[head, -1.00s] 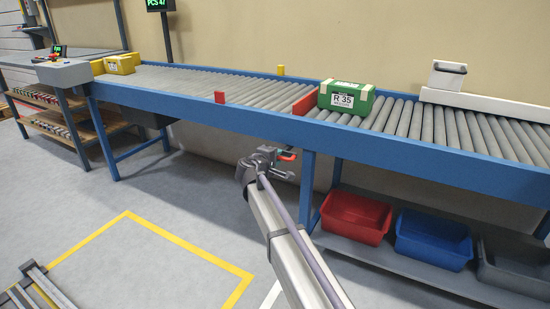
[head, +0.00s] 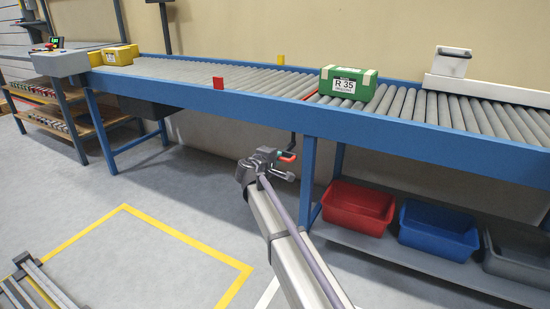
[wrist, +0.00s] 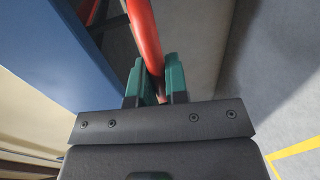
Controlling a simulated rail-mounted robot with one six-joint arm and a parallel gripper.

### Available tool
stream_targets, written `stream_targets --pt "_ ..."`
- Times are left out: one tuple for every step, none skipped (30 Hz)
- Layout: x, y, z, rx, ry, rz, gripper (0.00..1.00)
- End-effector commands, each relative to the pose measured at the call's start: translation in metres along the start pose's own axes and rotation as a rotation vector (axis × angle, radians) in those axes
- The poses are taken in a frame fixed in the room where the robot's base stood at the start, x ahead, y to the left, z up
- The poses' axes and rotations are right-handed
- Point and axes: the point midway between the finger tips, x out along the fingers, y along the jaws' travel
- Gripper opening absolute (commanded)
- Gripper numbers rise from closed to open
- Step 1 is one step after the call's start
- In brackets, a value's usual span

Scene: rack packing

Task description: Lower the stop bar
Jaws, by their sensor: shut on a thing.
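The red stop bar (head: 312,95) shows as a thin low strip across the rollers, just left of the green box (head: 347,86) labelled R 35. My gripper (head: 283,156) is below the conveyor's blue front rail. It is shut on a red lever handle (head: 288,159); a dark rod rises from the handle toward the rail. In the wrist view the red handle (wrist: 145,38) passes between the two teal fingers (wrist: 156,85). Part of the handle is hidden by the fingers.
A red bin (head: 358,208), a blue bin (head: 438,232) and a grey bin (head: 515,262) stand on the lower shelf at right.

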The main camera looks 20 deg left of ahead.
Motion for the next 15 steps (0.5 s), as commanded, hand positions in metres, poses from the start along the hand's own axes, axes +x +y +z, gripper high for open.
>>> stream_targets --pt "0.0020 -0.0098 0.0000 0.000 0.000 0.000 0.00" --pt "0.0019 -0.0095 0.0001 0.000 0.000 -0.001 0.00" --pt "0.0015 -0.0082 0.0002 0.001 -0.001 -0.001 0.00" --pt "0.0011 -0.0072 0.0003 0.001 -0.001 -0.002 0.00" --pt "0.0009 -0.0065 0.0003 0.001 -0.001 -0.002 0.00" --pt "0.0008 -0.0065 0.0004 0.002 -0.001 -0.003 0.00" --pt "0.0007 -0.0066 0.0005 0.002 -0.001 -0.003 0.00" --pt "0.0006 -0.0067 0.0006 0.002 -0.001 -0.003 0.00" --pt "0.0005 -0.0068 0.0007 0.002 -0.002 -0.003 0.00" --pt "0.0005 -0.0069 0.0007 0.002 -0.002 -0.003 0.16" --pt "0.0005 -0.0069 0.0008 0.002 -0.002 -0.003 0.19" --pt "0.0005 -0.0069 0.0008 0.002 -0.002 -0.003 0.23" --pt "0.0006 -0.0068 0.0007 0.002 -0.002 -0.003 0.26" --pt "0.0007 -0.0067 0.0006 0.002 -0.001 -0.002 0.29" --pt "0.0008 -0.0065 0.0005 0.001 -0.001 -0.002 0.33"
